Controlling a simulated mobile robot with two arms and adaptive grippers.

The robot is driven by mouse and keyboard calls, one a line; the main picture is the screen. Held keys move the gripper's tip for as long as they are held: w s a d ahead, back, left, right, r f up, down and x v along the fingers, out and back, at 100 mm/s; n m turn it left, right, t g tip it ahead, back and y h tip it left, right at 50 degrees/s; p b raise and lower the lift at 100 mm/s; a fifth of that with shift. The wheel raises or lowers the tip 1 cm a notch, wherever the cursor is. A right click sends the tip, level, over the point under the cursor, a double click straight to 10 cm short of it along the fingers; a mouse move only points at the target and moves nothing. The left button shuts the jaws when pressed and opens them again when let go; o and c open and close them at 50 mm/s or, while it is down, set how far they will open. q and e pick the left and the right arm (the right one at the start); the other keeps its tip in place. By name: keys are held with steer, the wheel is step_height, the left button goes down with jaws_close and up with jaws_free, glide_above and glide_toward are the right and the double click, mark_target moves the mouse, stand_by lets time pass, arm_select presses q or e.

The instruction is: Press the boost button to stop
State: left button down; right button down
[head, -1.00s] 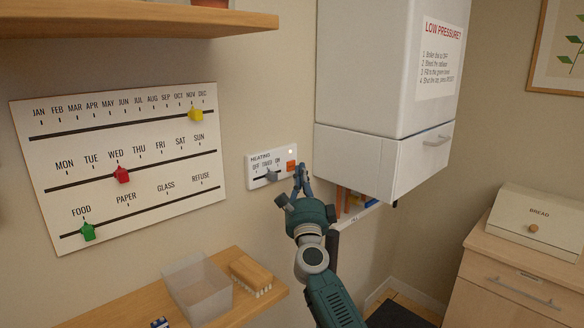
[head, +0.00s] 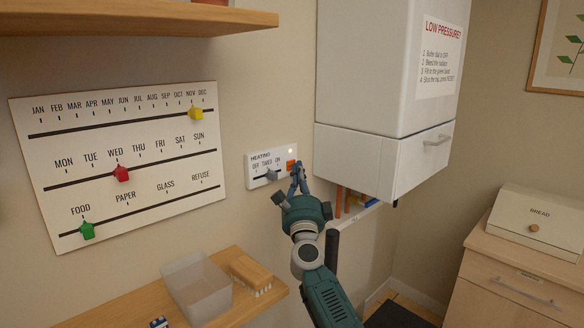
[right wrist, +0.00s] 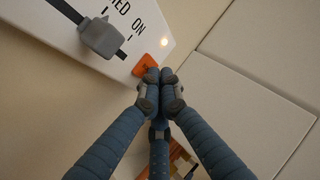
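The heating panel (head: 272,167) is a white plate on the wall with a grey slider knob (head: 272,174) under the marks OFF, TIMED and ON. The orange boost button (head: 291,165) is at its right end, below a small lit lamp (head: 290,151). My right gripper (head: 297,171) has its fingers together at the button. In the right wrist view the closed fingertips (right wrist: 159,80) reach the lower edge of the orange button (right wrist: 145,66) and seem to touch it. My left gripper is not in view.
A white boiler cabinet (head: 385,75) hangs just right of the panel, close to my right arm. A wooden shelf (head: 140,300) with a clear bin (head: 197,290) and a brush (head: 250,274) is below. A calendar board (head: 120,160) hangs at left.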

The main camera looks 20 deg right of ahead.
steer(key=shift+w, duration=0.2)
stand_by(0.5)
steer(key=shift+s+d+p, duration=0.2)
steer(key=shift+s+p, duration=0.45)
steer(key=shift+s, duration=0.15)
steer(key=s+p, duration=0.1)
steer(key=s+d+p, duration=0.1)
steer(key=s, duration=0.1)
steer(key=s+p, duration=0.1)
steer(key=shift+s+d, duration=0.3)
steer(key=shift+s, duration=0.05)
stand_by(0.6)
